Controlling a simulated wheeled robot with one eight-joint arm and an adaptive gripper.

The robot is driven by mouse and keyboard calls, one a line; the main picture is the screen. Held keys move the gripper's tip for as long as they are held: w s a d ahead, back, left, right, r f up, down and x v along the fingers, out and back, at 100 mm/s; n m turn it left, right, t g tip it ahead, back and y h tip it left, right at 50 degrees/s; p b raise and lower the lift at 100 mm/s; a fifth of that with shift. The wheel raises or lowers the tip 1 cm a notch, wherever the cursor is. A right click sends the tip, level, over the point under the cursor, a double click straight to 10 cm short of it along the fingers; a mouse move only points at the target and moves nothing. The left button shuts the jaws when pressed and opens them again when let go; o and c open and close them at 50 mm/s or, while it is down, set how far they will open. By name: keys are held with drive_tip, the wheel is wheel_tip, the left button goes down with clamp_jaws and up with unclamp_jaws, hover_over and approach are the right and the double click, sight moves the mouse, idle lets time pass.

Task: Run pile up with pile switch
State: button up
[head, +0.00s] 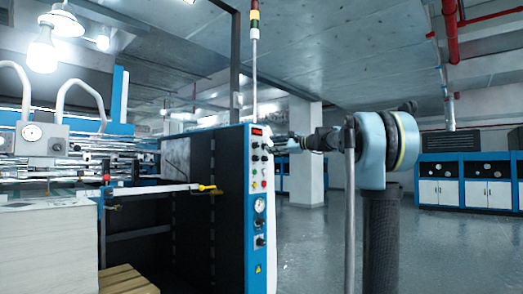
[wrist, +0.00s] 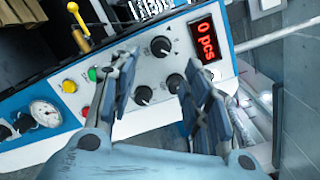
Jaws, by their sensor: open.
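The machine's white control panel (head: 258,215) with blue edges stands at centre in the head view. In the wrist view the panel (wrist: 125,125) carries a red display (wrist: 205,38) reading "0 pcs", several black rotary knobs such as one at upper centre (wrist: 160,46), and green, yellow and red buttons. No readable label shows which control is the pile switch. My gripper (wrist: 157,70) is open and empty, with its fingers spread before the knobs. It also shows beside the panel in the head view (head: 283,146). The pile (head: 45,245) of white sheets stands at left.
A yellow-handled lever (head: 207,188) sticks out left of the panel. A pressure gauge (wrist: 45,113) sits lower on the panel. A wooden pallet (head: 125,280) lies at lower left. Blue and white cabinets (head: 465,170) stand far right; the floor (head: 310,250) between is clear.

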sight(258, 146)
drive_tip(key=x, duration=0.7)
drive_tip(key=shift+w+a, duration=0.25)
drive_tip(key=shift+a, duration=0.1)
drive_tip(key=shift+c, duration=0.3)
drive_tip(key=shift+d, duration=0.1)
clamp_jaws()
